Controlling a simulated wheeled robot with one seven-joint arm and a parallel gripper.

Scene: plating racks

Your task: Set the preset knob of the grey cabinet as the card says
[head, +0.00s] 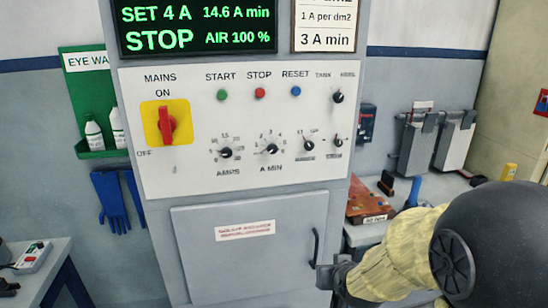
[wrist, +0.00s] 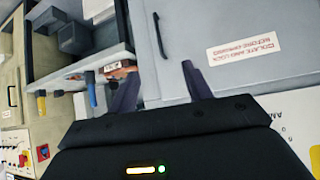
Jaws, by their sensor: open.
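The grey cabinet (head: 185,195) fills the middle of the head view. Its white panel (head: 190,90) carries a row of black knobs: the AMPS knob (head: 225,152), the A MIN knob (head: 271,149) and smaller ones to the right. No label reading "preset" is legible, and the pointer settings are too small to read surely. The card (head: 325,28), cut off at the top, shows "1 A per dm2" and "3 A min". The display (head: 190,28) reads SET 4 A, 14.6 A min, STOP, AIR 100 %. My gripper (head: 325,274) is open and empty, low by the cabinet door; its fingers show in the wrist view (wrist: 160,88).
A red mains switch (head: 167,125) and green, red and blue buttons sit on the panel. The lower door (head: 250,255) has a dark handle (head: 316,248) near my gripper. A bench with a brown box (head: 370,200) stands right. My arm covers the lower right.

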